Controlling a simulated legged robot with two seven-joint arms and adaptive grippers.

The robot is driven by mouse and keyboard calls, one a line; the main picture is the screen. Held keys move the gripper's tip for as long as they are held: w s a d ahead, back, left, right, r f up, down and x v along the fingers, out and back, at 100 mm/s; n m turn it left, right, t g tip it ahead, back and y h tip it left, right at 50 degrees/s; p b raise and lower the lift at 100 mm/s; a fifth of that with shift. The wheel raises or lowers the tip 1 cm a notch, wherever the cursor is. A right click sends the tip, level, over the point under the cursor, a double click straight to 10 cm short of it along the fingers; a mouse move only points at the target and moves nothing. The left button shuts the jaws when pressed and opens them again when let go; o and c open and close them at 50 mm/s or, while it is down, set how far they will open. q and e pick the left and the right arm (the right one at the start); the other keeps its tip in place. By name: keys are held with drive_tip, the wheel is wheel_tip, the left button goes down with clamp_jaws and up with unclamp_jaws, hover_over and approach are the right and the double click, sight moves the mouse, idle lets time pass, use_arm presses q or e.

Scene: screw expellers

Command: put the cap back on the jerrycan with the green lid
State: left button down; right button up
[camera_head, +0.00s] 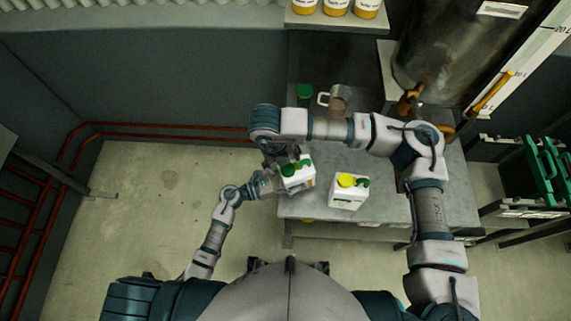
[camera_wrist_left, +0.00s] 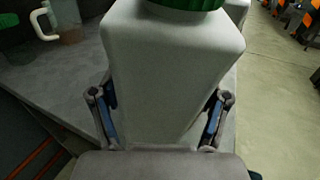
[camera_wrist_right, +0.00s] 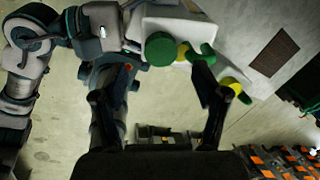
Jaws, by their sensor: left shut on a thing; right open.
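The white jerrycan (camera_head: 297,181) with the green lid (camera_head: 288,170) is at the table's left edge. My left gripper (camera_head: 268,184) is shut on its body; in the left wrist view the fingers flank the can (camera_wrist_left: 172,70), with the green lid (camera_wrist_left: 188,4) at its top. My right gripper (camera_wrist_right: 160,90) is open and empty above the can. The green lid (camera_wrist_right: 160,48) shows beyond its fingertips, at the can's top, with a yellow part partly hidden behind it. I cannot tell whether the lid is fully seated.
A second white jerrycan (camera_head: 346,195) with a yellow cap (camera_head: 346,180) stands to the right on the grey table (camera_head: 390,208). A green round object (camera_head: 304,91) and a mug (camera_head: 339,98) are at the back. A large metal vessel (camera_head: 440,50) stands at the back right.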

use_arm(q)
drive_tip(key=shift+d+r, duration=0.2)
drive_tip(key=shift+r, duration=0.05)
use_arm(e)
wheel_tip(320, 180, up, 7)
drive_tip(key=a, duration=0.1)
drive_tip(key=shift+s+a+f, duration=0.15)
drive_tip(key=shift+s+f, duration=0.05)
drive_tip(key=shift+s, duration=0.1)
use_arm(q)
unclamp_jaws()
drive_tip(key=shift+s, duration=0.1)
drive_tip(key=shift+f, duration=0.1)
drive_tip(key=shift+s+a, duration=0.1)
drive_tip(key=shift+a, duration=0.1)
drive_tip(key=v, duration=1.1)
drive_tip(key=shift+a, duration=0.4)
drive_tip(key=shift+f, duration=0.1)
